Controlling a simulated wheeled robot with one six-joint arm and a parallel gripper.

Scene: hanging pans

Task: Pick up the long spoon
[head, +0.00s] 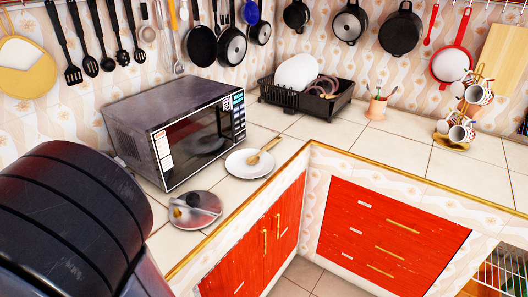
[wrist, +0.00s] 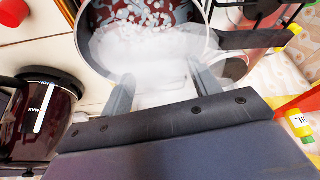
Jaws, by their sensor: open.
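In the head view a light wooden spoon (head: 264,151) lies across a white plate (head: 240,164) on the counter in front of the microwave. Several long-handled dark utensils (head: 88,62) hang on the wall at upper left, some spoon-like. I cannot tell which one is the long spoon. In the wrist view my gripper (wrist: 160,74) is open, its two fingers apart. Beyond them is a pot (wrist: 150,45) with pale lumps and white steam or haze. No spoon shows clearly between the fingers. My gripper is not in the head view, where my dark arm fills the lower left.
A microwave (head: 178,125) stands at the left counter. A grey plate (head: 187,222) with small items lies in front of it. A dish rack (head: 305,94) and a cup stand (head: 462,115) are further back.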

